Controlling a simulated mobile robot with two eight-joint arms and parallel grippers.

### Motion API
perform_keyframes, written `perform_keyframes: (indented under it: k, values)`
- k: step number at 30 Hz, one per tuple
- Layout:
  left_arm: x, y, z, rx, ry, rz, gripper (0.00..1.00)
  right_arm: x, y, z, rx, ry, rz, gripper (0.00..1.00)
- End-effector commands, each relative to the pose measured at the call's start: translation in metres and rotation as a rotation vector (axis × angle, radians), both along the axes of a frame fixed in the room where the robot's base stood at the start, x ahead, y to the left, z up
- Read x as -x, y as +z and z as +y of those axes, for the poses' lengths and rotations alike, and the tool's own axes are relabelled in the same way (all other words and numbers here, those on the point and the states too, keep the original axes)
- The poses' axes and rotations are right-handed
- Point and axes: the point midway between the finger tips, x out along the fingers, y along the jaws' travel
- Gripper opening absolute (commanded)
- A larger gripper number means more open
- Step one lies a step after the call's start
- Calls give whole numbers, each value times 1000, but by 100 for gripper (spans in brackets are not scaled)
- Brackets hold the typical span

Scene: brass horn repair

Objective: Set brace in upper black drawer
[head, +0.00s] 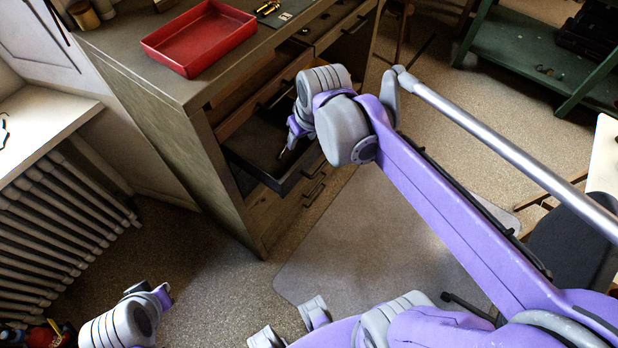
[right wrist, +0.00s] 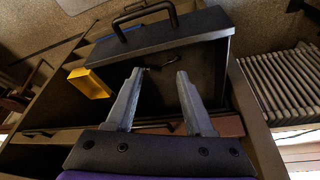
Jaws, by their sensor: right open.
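The upper black drawer (head: 247,155) is pulled out of the workbench; in the right wrist view its front panel (right wrist: 165,38) and handle are at the top. My right gripper (head: 286,152) points down into the drawer. In the right wrist view its two grey fingers (right wrist: 160,73) are apart with nothing clamped between them. A small dark piece (right wrist: 158,67), possibly the brace, lies on the drawer floor just past the fingertips; its shape is hard to make out.
A yellow block (right wrist: 91,83) is at the drawer's left side in the right wrist view. A red tray (head: 198,38) stands on the workbench top (head: 120,45). Another drawer above is partly open. A radiator (head: 65,220) is at the left. The floor before the drawers is clear.

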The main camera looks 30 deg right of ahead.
Motion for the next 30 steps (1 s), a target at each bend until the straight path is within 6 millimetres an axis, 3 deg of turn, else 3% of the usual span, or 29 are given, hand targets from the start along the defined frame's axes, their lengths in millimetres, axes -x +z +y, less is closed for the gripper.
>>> perform_keyframes:
  k: [1, 6, 12, 30]
  values:
    - [0, 0, 0, 0, 0, 0, 0, 23, -9, 13, 1, 6, -16, 53]
    - [0, 0, 0, 0, 0, 0, 0, 82, -42, 40, -1, 5, -70, 53]
    - [0, 0, 0, 0, 0, 0, 0, 122, -72, 54, -8, 5, -111, 53]
    - [0, 0, 0, 0, 0, 0, 0, 129, -77, 56, -9, 4, -119, 53]
